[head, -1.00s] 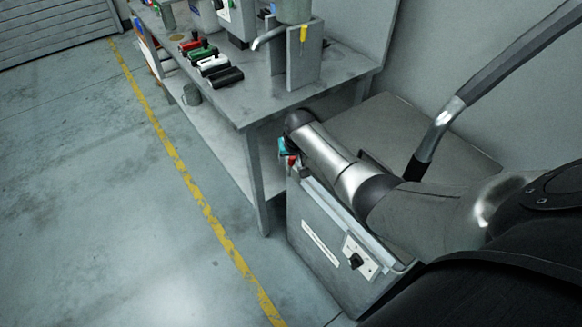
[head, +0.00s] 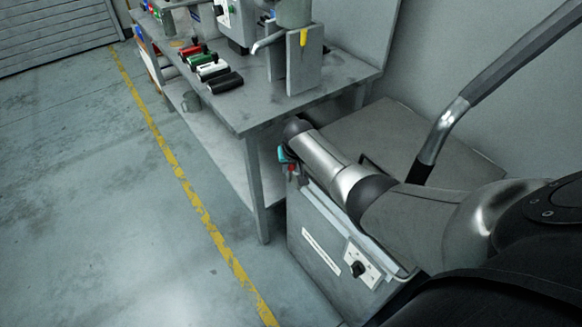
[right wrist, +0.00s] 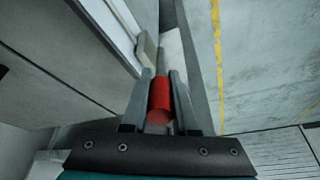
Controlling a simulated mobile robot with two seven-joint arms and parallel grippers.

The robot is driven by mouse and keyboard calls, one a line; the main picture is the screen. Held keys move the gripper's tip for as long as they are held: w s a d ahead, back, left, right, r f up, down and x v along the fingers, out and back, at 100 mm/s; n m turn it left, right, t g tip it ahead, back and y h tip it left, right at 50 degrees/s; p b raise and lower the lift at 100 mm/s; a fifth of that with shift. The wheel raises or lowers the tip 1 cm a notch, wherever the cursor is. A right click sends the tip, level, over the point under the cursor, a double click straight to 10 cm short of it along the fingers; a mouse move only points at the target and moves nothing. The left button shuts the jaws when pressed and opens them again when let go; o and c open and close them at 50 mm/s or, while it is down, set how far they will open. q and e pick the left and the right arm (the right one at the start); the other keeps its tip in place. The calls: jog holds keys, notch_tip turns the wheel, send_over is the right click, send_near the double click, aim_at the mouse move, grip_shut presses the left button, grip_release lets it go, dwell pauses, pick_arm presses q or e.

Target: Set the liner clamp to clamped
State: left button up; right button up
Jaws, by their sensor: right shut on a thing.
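My right gripper (right wrist: 160,95) is shut on a red cylindrical handle, the grip of what looks like the liner clamp (right wrist: 159,92). In the right wrist view the handle lies between both fingers, its round end towards the camera. A pale metal part (right wrist: 147,48) shows beyond it, beside a light edge. In the head view my right gripper (head: 289,160) is at the far upper corner of a grey cabinet (head: 318,238), with a little red (head: 293,170) showing beneath it. My wrist hides most of the clamp, so its setting cannot be read. My left gripper is not in view.
The cabinet front carries a white label strip and a black knob (head: 358,269) on a pale plate. A grey workbench (head: 250,105) with red, green, white and black rollers stands just beyond. The floor at left is clear.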

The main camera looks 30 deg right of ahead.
grip_shut()
dwell(0.9)
